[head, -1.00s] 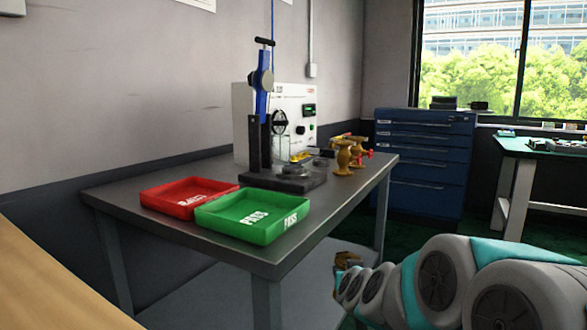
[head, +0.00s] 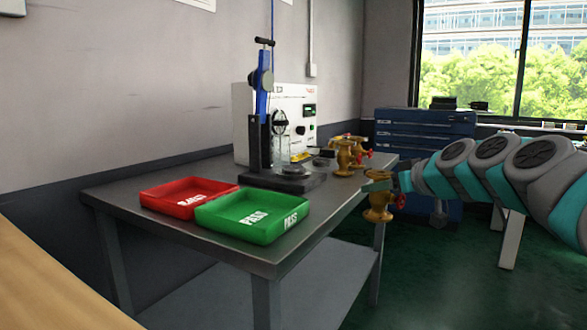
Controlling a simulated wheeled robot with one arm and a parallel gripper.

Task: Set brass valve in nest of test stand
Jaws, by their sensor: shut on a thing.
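A brass valve (head: 378,206) with a red handwheel is held in my gripper (head: 378,184), off the right front edge of the table and a little below the level of its top. My gripper is small in the picture and is shut on the valve's upper part. The test stand (head: 262,125), with a blue column and a black base, stands on the table to the left of my gripper. Its nest (head: 294,170) is on the base; its inside is too small to make out. My gripper and valve are apart from the stand.
More brass valves (head: 346,152) stand on the table right of the stand. A red tray (head: 186,197) and a green PASS tray (head: 252,216) lie at the front left of the steel table (head: 130,187). A white instrument box (head: 240,112) stands behind the stand.

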